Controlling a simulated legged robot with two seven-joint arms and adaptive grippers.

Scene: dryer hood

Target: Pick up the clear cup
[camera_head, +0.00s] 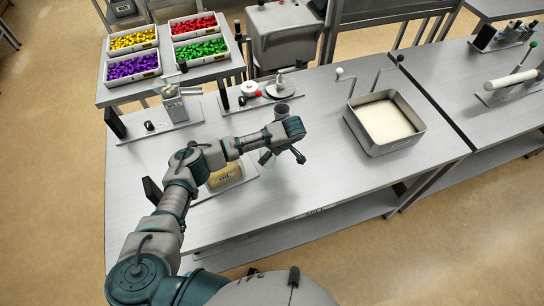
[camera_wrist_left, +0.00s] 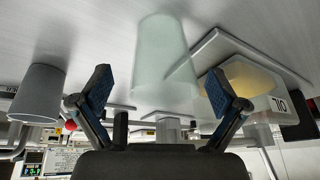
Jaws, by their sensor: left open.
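The clear cup (camera_wrist_left: 163,62) is a pale, see-through tumbler in the left wrist view. It stands on the table ahead of my left gripper (camera_wrist_left: 160,98), between the lines of its two fingers. The fingers are spread wide and hold nothing. I cannot tell whether the cup is within their reach. In the head view my left gripper (camera_head: 283,156) is low over the table, right of the oil container, and the cup is hard to make out there. My right gripper is not in view.
A yellow oil container (camera_head: 226,176) stands close by on a plate; it also shows in the wrist view (camera_wrist_left: 250,82). A grey cup (camera_wrist_left: 38,92) is on the other side, also behind my wrist (camera_head: 281,112). A metal tray (camera_head: 385,122) sits right, with clear table between.

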